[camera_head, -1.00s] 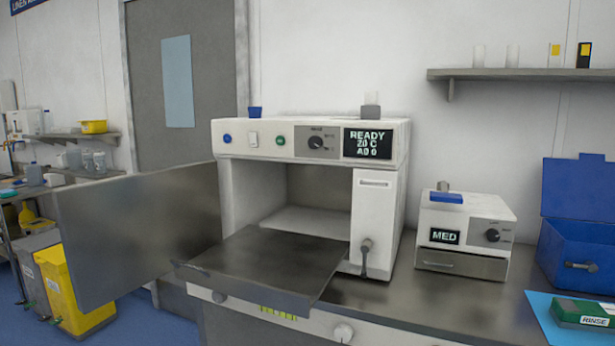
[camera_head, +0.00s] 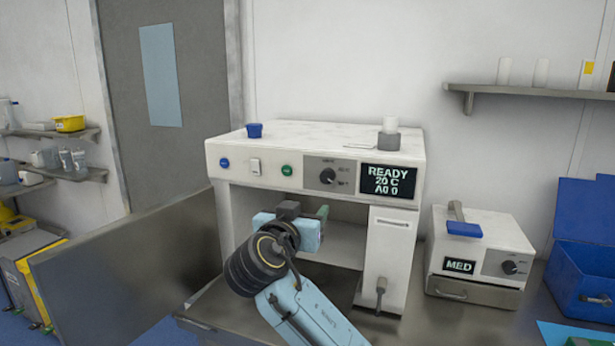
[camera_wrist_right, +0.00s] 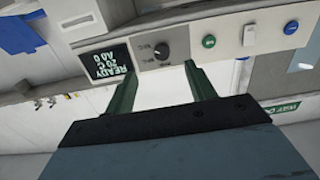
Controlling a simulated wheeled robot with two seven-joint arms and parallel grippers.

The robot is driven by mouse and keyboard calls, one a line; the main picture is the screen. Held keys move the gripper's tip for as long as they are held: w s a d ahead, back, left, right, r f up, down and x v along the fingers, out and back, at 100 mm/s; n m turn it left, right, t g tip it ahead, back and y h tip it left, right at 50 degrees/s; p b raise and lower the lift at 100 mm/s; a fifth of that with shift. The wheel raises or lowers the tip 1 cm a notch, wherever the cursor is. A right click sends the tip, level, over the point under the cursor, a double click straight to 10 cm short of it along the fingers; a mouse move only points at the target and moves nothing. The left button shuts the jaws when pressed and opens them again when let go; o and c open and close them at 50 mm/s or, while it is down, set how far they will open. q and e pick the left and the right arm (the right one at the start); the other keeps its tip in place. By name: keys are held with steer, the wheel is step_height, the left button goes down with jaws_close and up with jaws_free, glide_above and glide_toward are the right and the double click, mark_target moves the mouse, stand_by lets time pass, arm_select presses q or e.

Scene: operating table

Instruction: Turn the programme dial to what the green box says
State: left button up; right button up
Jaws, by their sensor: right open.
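The programme dial (camera_head: 327,176) is a dark knob on a grey panel on the front of the white machine (camera_head: 230,150), left of a display (camera_head: 388,180) reading READY, 20 C, A0 0. The dial also shows in the right wrist view (camera_wrist_right: 162,51), where the picture is turned over. My right gripper (camera_wrist_right: 157,82) is open and empty, its two green fingers apart, just short of the dial. In the head view it (camera_head: 322,212) is below the dial. A green box (camera_head: 582,342) shows only as a sliver at the bottom right; its label is out of view. My left gripper is not in view.
The machine's door (camera_head: 130,270) stands open at the left, with a tray (camera_head: 205,318) pulled out in front. A smaller white unit (camera_head: 480,250) showing MED and an open blue case (camera_head: 585,240) stand to the right. A small lever (camera_head: 380,290) sticks out at the lower right front.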

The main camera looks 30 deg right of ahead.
mark_target(326, 179)
steer(key=shift+h, duration=0.3)
steer(key=p+x, duration=0.1)
steer(key=x, duration=0.3)
steer(key=r+p+x, duration=0.1)
steer(key=x, duration=0.3)
steer(key=r+x, duration=0.1)
steer(key=x, duration=0.3)
steer(key=shift+w+d+p, duration=0.15)
steer(key=shift+w+p, duration=0.1)
steer(key=shift+p, duration=0.15)
steer(key=shift+w+d+f+m, duration=0.1)
steer(key=shift+w+d+m, duration=0.2)
steer(key=shift+w+d, duration=0.1)
steer(key=c, duration=1)
steer(key=shift+o, duration=0.2)
